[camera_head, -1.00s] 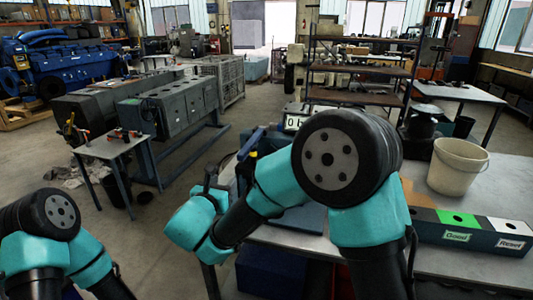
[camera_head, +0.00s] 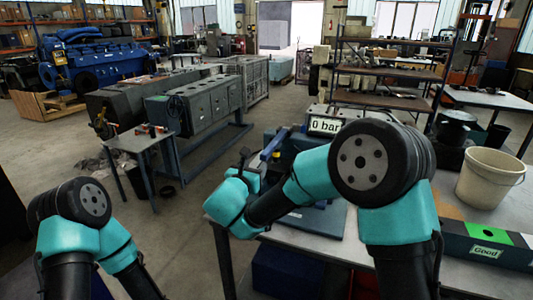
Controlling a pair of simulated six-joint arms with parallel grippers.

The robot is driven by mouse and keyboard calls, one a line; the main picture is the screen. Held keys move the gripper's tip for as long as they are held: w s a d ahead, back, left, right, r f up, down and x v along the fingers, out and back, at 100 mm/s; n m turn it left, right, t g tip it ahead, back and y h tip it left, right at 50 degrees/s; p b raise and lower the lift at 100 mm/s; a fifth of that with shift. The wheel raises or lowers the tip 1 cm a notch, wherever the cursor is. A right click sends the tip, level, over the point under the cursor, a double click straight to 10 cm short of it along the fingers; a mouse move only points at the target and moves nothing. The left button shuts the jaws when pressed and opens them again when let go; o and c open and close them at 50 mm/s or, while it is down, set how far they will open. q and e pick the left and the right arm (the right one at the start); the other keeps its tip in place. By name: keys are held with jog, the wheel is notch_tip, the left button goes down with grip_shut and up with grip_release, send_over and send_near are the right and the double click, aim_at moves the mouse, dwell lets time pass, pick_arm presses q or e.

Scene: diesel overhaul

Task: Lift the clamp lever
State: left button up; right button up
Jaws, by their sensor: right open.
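A test rig with a "0 bar" display (camera_head: 325,125) stands on the table on the right. A slanted blue lever (camera_head: 274,145), apparently the clamp lever, rises at the rig's left side. My right gripper (camera_head: 243,160) shows as small dark fingers above my teal wrist, just left of the lever. It is open and looks apart from the lever, though the depth gap is hard to judge. My right arm hides much of the rig. My left arm is at the lower left, and its gripper is out of view.
A white bucket (camera_head: 489,177) and a dark box with a green "Good" section (camera_head: 487,241) are on the table's right. A small side table (camera_head: 140,140) and grey engine blocks (camera_head: 190,105) stand at the left. Open floor lies between.

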aim_at(271, 146)
jog(key=x, duration=1)
jog(key=shift+w+d+f, duration=0.1)
jog(key=shift+w+d, duration=0.1)
jog(key=shift+w, duration=0.15)
jog(key=shift+c, duration=0.5)
grip_shut()
